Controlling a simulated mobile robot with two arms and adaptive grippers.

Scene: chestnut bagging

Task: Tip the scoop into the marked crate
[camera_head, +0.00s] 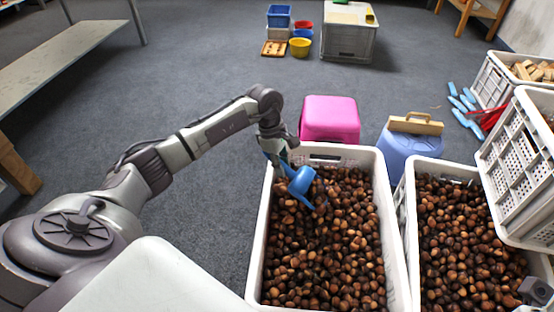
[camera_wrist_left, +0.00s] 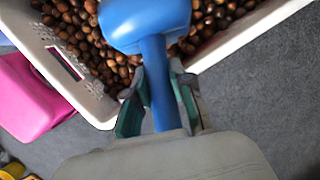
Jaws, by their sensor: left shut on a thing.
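My left gripper (camera_head: 280,158) is shut on the handle of a blue scoop (camera_head: 302,184), at the far left corner of a white crate (camera_head: 398,262) full of chestnuts. The scoop's head is over or touching the chestnuts; I cannot tell which, nor whether it holds any. In the left wrist view the two fingers (camera_wrist_left: 158,98) grip both sides of the scoop's handle (camera_wrist_left: 158,75), with the chestnuts beyond. A second white crate (camera_head: 447,168) of chestnuts stands to the right. I see no clear mark on either crate.
White crates (camera_head: 515,165) stand at the right edge. Grey floor is open to the left. A bench (camera_head: 60,62) is at far left.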

